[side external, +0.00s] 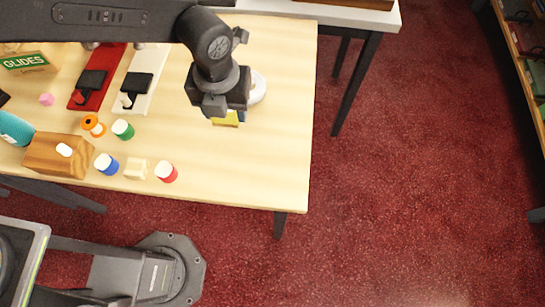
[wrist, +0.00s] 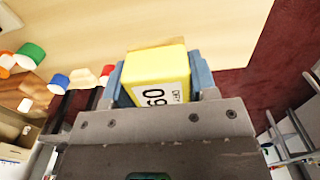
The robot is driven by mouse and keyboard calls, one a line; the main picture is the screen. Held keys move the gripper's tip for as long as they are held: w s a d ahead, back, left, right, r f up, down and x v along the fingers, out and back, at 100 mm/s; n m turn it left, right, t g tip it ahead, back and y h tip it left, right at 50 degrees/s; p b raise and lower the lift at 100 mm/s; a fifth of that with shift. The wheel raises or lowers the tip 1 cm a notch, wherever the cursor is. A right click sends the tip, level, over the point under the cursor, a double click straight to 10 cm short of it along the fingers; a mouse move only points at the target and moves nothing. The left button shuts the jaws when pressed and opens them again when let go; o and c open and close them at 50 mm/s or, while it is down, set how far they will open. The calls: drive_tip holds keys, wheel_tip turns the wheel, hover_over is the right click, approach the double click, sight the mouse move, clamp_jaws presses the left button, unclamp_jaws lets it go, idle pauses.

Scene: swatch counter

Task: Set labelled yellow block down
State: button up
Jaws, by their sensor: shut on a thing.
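The yellow block (wrist: 158,66) is between the two jaws of my gripper (wrist: 160,82) in the wrist view. A white label with black print shows on its near face. In the side external view my gripper (side external: 224,106) is over the right part of the pale wooden table (side external: 270,150). Only a small yellow part of the block (side external: 232,118) shows below the jaws there. I cannot tell whether the block's underside touches the table.
A white round thing (side external: 258,87) stands just right of my gripper, partly hidden. Blue (side external: 107,164), green (side external: 123,130) and red (side external: 166,172) capped pieces and a wooden block (side external: 58,155) are at left. The table's front right is bare.

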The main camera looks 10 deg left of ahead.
hover_over(273, 164)
wheel_tip(273, 164, down, 6)
drive_tip(key=shift+f, duration=2.1)
drive_tip(key=shift+f, duration=0.2)
drive_tip(key=o, duration=0.9)
